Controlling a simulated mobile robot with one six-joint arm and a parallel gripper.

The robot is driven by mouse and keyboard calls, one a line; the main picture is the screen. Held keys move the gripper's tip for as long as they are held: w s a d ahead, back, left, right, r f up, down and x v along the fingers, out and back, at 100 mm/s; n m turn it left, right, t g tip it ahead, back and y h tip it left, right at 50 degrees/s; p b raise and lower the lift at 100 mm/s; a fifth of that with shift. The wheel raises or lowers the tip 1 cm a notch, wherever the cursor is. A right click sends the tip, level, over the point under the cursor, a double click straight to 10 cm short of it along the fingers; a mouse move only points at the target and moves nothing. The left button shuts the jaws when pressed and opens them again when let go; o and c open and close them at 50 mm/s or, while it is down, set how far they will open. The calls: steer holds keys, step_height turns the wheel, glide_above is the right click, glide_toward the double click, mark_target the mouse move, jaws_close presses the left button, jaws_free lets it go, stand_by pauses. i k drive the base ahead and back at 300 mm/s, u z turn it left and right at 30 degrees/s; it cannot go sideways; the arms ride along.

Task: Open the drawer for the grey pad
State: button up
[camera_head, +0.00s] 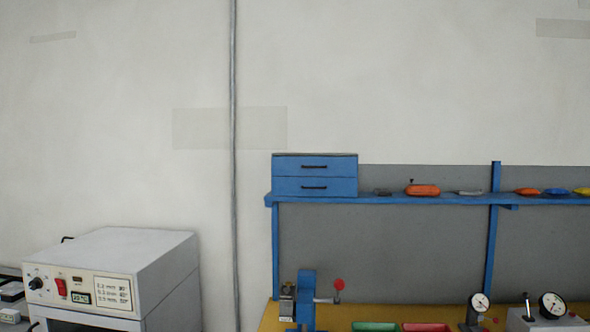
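A blue drawer cabinet (315,176) with two drawers stands at the left end of a blue shelf. The upper drawer (290,167) and the lower drawer (290,187) each have a dark bar handle, and both look shut. I cannot tell a grey pad for certain. A small dark grey item (382,192) and a lighter grey item (469,193) lie on the shelf to the right of the cabinet. My gripper does not show in this view.
The blue shelf (420,200) also holds orange, blue and yellow items at right. Below, the yellow-topped bench (268,318) carries a blue press (307,300) with a red knob, green and red trays and dial gauges. A grey oven-like box (120,270) stands at left.

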mark_target(329, 167)
steer(key=z, duration=0.05)
steer(key=i, duration=0.85)
